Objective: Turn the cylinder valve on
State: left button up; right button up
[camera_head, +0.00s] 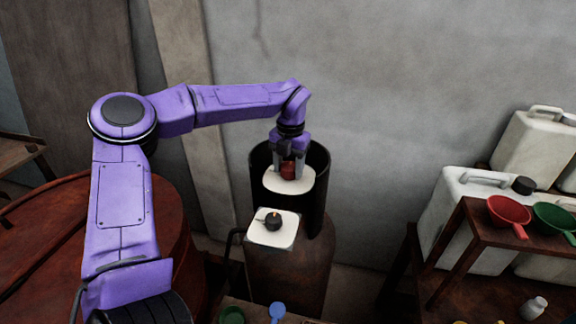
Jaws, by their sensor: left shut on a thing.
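A rusty brown gas cylinder (290,277) stands upright by the wall. A dark open collar (319,190) rises around its top. Inside the collar a red valve knob (288,171) sits above a pale, rounded plate (275,184). My purple left arm comes in from the left, and my left gripper (288,167) points down into the collar, shut on the red knob. Its fingers hide part of the knob. How far the knob is turned cannot be seen. My right gripper is not in view.
A white plate (260,236) with a black knob (273,222) is in front of the collar. A rusty vat (40,235) stands left. At right, a wooden stand holds a red scoop (507,212) and green scoop (553,220), near white jerrycans (461,205).

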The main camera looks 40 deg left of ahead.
aim_at(290, 164)
pick_arm(q)
jog(key=shift+w+f+n+b, duration=0.1)
jog(key=shift+f+n+b, duration=0.05)
jog(key=shift+n+b, duration=0.8)
jog(key=n+b, duration=0.3)
jog(key=b, duration=0.1)
jog(key=n+b, duration=0.8)
jog(key=shift+w+d+f+n, duration=0.1)
jog(key=shift+w+n, duration=0.15)
jog(key=shift+w, duration=0.1)
jog(key=shift+w+n+b, duration=0.1)
jog(key=shift+n+b, duration=2)
jog(key=shift+n, duration=0.2)
jog(key=o, duration=1)
jog(key=shift+o, duration=0.2)
jog(key=shift+a+h, duration=0.3)
jog(key=shift+d+r, duration=0.2)
jog(key=shift+r, duration=0.2)
notch_tip(290, 164, up, 10)
jog(key=p, duration=0.4)
jog(key=shift+a, duration=0.25)
